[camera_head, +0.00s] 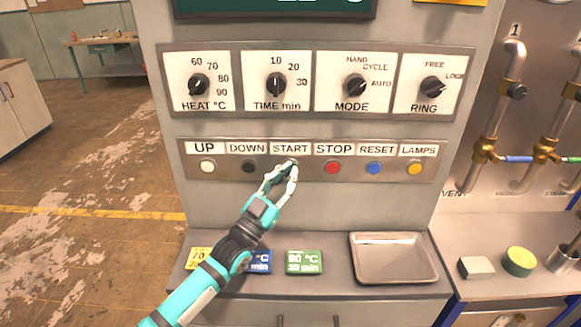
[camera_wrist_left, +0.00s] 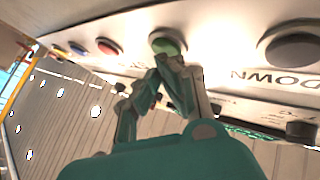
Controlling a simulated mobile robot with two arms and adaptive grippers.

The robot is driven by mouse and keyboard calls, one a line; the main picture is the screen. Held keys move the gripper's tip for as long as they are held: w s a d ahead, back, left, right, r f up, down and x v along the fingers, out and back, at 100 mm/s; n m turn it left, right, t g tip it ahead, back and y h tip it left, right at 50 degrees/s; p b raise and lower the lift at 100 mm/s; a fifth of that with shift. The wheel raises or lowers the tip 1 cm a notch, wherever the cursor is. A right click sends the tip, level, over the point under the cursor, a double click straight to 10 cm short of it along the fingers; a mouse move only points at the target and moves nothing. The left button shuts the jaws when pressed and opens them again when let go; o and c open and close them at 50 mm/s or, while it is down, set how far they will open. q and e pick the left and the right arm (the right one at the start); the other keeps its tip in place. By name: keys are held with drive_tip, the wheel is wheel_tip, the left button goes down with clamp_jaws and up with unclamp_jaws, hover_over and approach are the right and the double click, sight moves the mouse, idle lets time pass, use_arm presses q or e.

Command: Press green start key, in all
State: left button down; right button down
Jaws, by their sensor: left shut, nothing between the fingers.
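The green start key (camera_wrist_left: 167,42) shows in the left wrist view as a round button on the panel. In the head view it sits under the START label (camera_head: 291,148) and is mostly hidden behind my fingers. My left gripper (camera_head: 288,168) is shut and empty, with its fingertips at the START key. In the left wrist view the fingertips (camera_wrist_left: 170,64) are at the lower edge of the green key; I cannot tell whether they touch it. My right gripper is in neither view.
The black DOWN key (camera_head: 249,167) and red STOP key (camera_head: 333,168) flank START. Dials for heat (camera_head: 199,85), time (camera_head: 276,85), mode (camera_head: 355,85) and ring (camera_head: 432,87) are above. Below, a shelf holds coloured cards, including a green one (camera_head: 304,262), and a metal tray (camera_head: 393,279).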

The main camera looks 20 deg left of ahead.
use_arm(q)
drive_tip(key=shift+s+d, duration=0.15)
drive_tip(key=shift+s, duration=0.4)
drive_tip(key=s+p, duration=0.1)
drive_tip(key=s, duration=0.1)
drive_tip(key=s+d+p, duration=0.1)
drive_tip(key=s+p, duration=0.1)
drive_tip(key=shift+s+d, duration=0.15)
drive_tip(key=shift+s, duration=0.2)
idle(0.4)
